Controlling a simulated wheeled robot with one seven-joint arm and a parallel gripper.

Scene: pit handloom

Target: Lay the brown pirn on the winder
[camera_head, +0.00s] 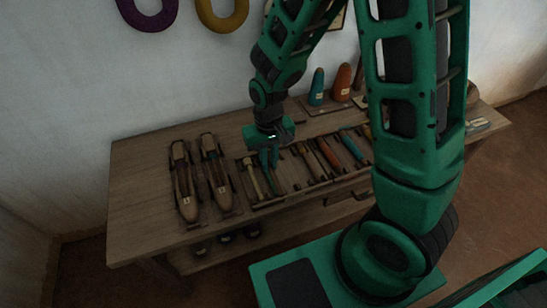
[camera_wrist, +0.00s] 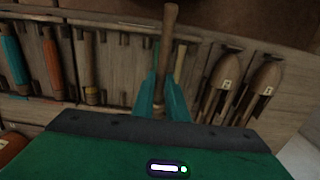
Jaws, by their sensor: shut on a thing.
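My gripper (camera_head: 269,158) is over the middle-left of the wooden bench, above the rack of pirns. In the wrist view my teal fingers (camera_wrist: 165,90) are shut on a plain brown pirn (camera_wrist: 168,42), which sticks out past the fingertips toward the top of the picture. Its lower part is hidden between the fingers. In the head view I cannot make out the held pirn against my gripper. I cannot pick out the winder for certain in either view.
Pirns lie in the rack, among them a blue one (camera_head: 352,146) and an orange one (camera_head: 328,155). Two wooden shuttles (camera_head: 184,183) (camera_head: 214,172) lie at the left. A blue cone (camera_head: 317,88) and an orange cone (camera_head: 342,83) stand behind. The bench's left end (camera_head: 137,190) is clear.

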